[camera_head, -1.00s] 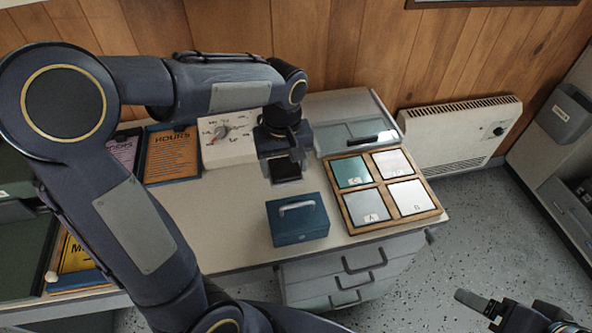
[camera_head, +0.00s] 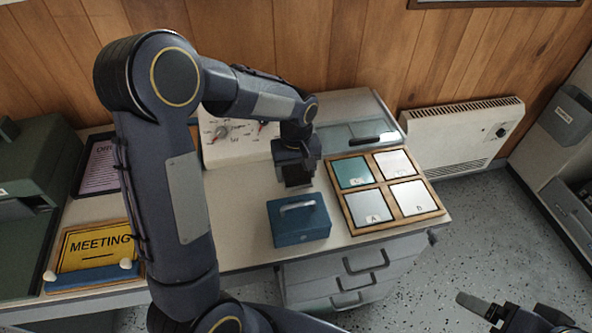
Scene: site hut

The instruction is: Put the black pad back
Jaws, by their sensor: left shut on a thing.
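My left gripper (camera_head: 297,167) is shut on a dark, flat, square thing that looks like the black pad (camera_head: 298,180). It holds the pad above the desk, just behind the blue box and left of the wooden tray. Much of the pad is hidden by the fingers. The wooden tray (camera_head: 379,185) has a teal panel (camera_head: 353,172) at back left, a grey panel marked A (camera_head: 368,207) at front left, and pale panels on the right, the front one marked B (camera_head: 411,197). My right gripper (camera_head: 482,304) is low at the right, over the floor, away from the desk.
A blue box with a handle (camera_head: 298,222) stands close in front of the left gripper. A white dial unit (camera_head: 238,143) stands behind it. A clear-lidded case (camera_head: 345,133) lies behind the tray. A yellow MEETING sign (camera_head: 95,246) is at left.

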